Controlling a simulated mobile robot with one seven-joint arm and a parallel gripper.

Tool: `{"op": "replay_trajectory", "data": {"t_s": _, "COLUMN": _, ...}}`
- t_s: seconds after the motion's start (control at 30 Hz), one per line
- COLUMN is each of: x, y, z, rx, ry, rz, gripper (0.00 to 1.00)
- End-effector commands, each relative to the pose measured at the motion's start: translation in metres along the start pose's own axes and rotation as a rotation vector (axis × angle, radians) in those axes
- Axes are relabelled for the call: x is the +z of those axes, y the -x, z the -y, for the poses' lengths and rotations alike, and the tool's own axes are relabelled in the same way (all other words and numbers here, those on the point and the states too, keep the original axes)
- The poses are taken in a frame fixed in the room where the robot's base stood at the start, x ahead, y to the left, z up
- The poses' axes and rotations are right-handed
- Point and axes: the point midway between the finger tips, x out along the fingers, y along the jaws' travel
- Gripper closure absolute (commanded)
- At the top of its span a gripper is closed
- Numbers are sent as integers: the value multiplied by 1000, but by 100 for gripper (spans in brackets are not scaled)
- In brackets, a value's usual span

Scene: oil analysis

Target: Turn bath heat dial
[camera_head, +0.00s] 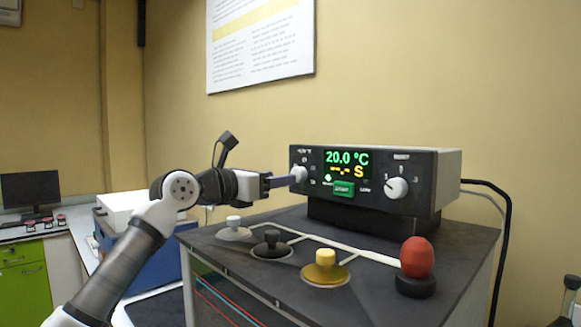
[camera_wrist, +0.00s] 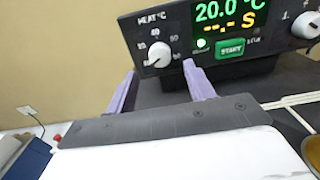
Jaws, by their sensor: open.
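The bath control box (camera_head: 440,170) has a dark front panel; its display reads 20.0 °C in green and "--.- S" in yellow. The white heat dial (camera_wrist: 159,54) is at the panel's left, under the label "HEAT °C"; it also shows in the head view (camera_head: 299,173). My gripper (camera_wrist: 159,70) is open, its two purple fingers reaching toward the panel, one on each side of the dial's lower part. In the head view my gripper (camera_head: 285,181) is just in front of the dial. I cannot tell whether the fingers touch it.
A second white dial (camera_head: 397,188) and a green START button (camera_head: 343,188) are on the panel. White, black and yellow knobs (camera_head: 325,262) and a red bulb (camera_head: 417,257) stand on the dark bath top (camera_head: 370,290). A blue box (camera_head: 145,260) is behind my arm.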

Motion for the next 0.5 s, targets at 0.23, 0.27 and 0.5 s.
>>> {"op": "replay_trajectory", "data": {"t_s": 0.23, "x": 3, "y": -40, "z": 0, "rx": -2, "ry": 2, "rz": 0, "gripper": 47}}
{"op": "replay_trajectory", "data": {"t_s": 0.27, "x": 2, "y": -43, "z": 0, "rx": -1, "ry": 2, "rz": 0, "gripper": 47}}
{"op": "replay_trajectory", "data": {"t_s": 0.5, "x": 0, "y": -53, "z": 0, "rx": 0, "ry": 1, "rz": 2, "gripper": 47}}
